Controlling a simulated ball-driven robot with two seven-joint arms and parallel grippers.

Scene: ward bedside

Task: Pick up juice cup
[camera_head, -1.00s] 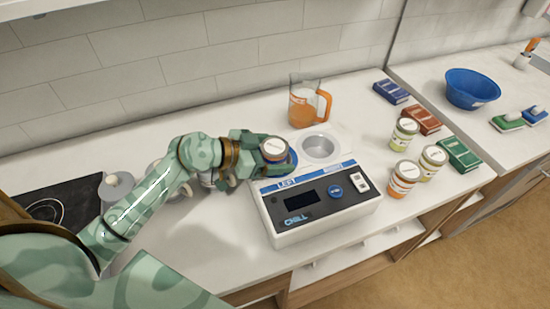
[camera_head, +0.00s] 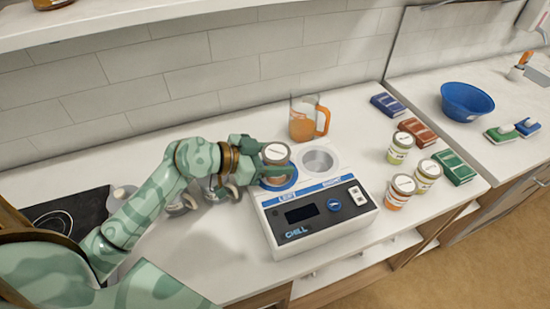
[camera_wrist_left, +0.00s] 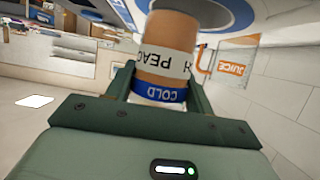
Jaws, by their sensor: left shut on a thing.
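My left gripper (camera_head: 262,160) is shut on a peach-coloured jar (camera_head: 276,163) with a grey lid and white top label. In the left wrist view the jar (camera_wrist_left: 170,45) sits between the fingers; its bands read "COLD" and partly "PEACH". It is held over the blue-ringed left well of the white chill unit (camera_head: 318,222); its lower end is partly hidden in the head view. A clear jug (camera_head: 303,120) of orange liquid with an orange handle stands behind the unit; it reads "JUICE" in the left wrist view (camera_wrist_left: 231,69). My right gripper is not in view.
The unit's right well (camera_head: 318,160) is empty. Several lidded jars (camera_head: 401,148) stand to the right, near red (camera_head: 417,132), green (camera_head: 453,166) and blue (camera_head: 388,104) boxes. Mugs (camera_head: 182,202) stand under my forearm. A blue bowl (camera_head: 467,100) is far right.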

